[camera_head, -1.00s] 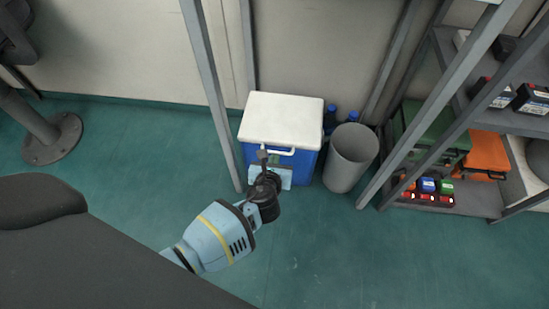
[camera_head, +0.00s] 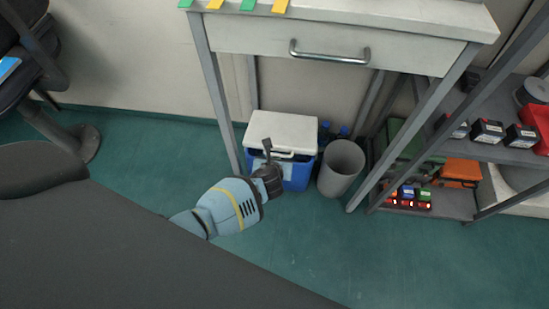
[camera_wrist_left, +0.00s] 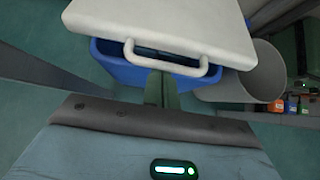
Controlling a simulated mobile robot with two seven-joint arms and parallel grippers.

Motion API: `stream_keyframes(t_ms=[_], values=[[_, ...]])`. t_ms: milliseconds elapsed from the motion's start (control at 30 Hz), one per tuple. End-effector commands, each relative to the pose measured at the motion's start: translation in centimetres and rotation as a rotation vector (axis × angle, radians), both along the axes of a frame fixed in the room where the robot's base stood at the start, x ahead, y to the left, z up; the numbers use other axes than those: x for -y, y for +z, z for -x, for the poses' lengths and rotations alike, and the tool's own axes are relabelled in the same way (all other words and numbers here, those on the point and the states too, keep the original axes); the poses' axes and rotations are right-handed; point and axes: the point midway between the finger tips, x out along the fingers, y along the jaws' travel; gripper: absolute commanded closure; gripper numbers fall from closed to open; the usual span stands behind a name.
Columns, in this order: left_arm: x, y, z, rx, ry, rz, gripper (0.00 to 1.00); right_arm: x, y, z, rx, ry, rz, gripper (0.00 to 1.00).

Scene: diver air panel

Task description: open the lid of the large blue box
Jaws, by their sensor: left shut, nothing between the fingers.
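The large blue box (camera_head: 298,180) stands on the floor under the workbench; its body also shows in the left wrist view (camera_wrist_left: 112,68). Its white lid (camera_head: 284,132) looks slightly raised at the front: in the left wrist view a dark gap shows between the lid (camera_wrist_left: 165,22) and the blue rim. A white loop handle (camera_wrist_left: 190,72) sticks out from the lid's front edge. My left gripper (camera_head: 267,147) is at the box's front, shut and empty, with its fingers (camera_wrist_left: 161,88) by the handle, partly under it. Contact is unclear. My right gripper is not in view.
A grey bin (camera_head: 341,165) stands close on the box's right, with blue bottles (camera_head: 324,132) behind. The workbench drawer (camera_head: 330,45) and legs frame the space above and beside the box. Shelves (camera_head: 440,200) stand right. The floor in front is clear.

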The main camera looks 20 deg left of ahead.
Motion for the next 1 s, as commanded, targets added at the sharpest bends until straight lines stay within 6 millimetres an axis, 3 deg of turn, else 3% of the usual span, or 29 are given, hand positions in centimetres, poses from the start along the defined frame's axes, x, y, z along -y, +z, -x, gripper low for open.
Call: stream_keyframes(t_ms=[33, 367, 667, 833, 1000], values=[[-0.1, 1.4, -0.3, -0.011, 0.001, 0.004, 1.0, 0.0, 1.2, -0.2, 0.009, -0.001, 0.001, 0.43], [-0.3, 4.4, -1.1, -0.088, -0.001, 0.025, 1.0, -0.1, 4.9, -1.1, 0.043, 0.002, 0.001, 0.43], [-1.1, 8.6, -3.8, -0.085, -0.001, 0.026, 1.0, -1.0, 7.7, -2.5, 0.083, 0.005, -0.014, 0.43], [-1.9, 11.1, -6.3, -0.086, 0.0, 0.026, 1.0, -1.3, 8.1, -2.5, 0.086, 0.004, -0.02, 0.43], [-2.8, 13.1, -9.1, -0.089, 0.001, 0.026, 1.0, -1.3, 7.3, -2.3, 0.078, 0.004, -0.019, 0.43]])
